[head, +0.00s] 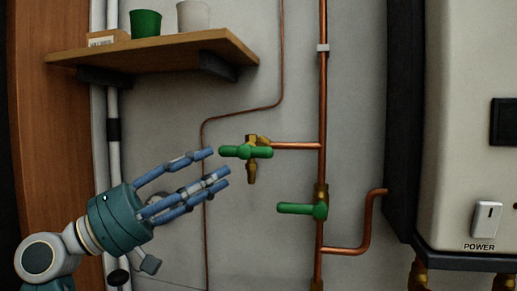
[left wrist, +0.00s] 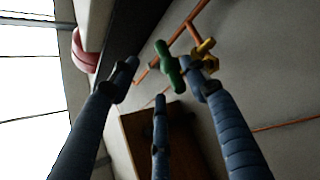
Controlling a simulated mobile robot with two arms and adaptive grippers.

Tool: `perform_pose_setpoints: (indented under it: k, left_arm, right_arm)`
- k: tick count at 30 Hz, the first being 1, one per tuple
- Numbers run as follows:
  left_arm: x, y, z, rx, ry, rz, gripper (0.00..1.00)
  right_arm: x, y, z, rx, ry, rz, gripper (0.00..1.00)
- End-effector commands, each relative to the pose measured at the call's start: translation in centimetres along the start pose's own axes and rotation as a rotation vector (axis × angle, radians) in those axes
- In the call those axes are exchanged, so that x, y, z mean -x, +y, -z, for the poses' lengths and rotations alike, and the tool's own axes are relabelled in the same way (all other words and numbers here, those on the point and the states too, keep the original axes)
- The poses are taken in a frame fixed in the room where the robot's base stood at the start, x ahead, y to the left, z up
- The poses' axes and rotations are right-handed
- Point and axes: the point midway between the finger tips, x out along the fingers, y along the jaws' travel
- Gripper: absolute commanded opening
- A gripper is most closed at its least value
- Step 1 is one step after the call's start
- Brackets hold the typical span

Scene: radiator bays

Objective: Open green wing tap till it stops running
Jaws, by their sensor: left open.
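The green wing tap (head: 246,152) sits on a brass body with a spout pointing down, at the end of a short copper branch pipe. Its two-winged handle lies about level. No water shows at the spout. My left gripper (head: 218,164) is open and empty, its blue fingers just left of the handle and pointing at it. In the left wrist view the green handle (left wrist: 168,66) shows between and beyond the spread fingertips, with the brass body (left wrist: 206,56) behind the right finger. I cannot tell whether any finger touches it. My right gripper is not in view.
A second green tap with a single lever (head: 303,209) sits below right on the vertical copper pipe (head: 322,95). A wooden shelf (head: 160,52) with a green cup (head: 146,24) and a white cup (head: 193,16) is above. A white boiler (head: 462,130) with a power switch stands right.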

Motion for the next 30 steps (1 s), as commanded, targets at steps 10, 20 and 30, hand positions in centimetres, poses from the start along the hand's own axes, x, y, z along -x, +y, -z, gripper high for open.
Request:
perform_pose_setpoints:
  k: [10, 20, 30]
  left_arm:
    - [-6.3, 0.3, 0.0, 0.002, -0.003, 0.001, 0.46]
    - [-10.1, -0.1, 0.0, -0.002, -0.001, 0.003, 0.46]
    - [-10.3, -0.2, -0.1, -0.003, -0.001, 0.004, 0.44]
  right_arm:
    - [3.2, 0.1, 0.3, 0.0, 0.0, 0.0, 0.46]
    - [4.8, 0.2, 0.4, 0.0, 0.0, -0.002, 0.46]
    - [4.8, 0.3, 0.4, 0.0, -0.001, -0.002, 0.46]
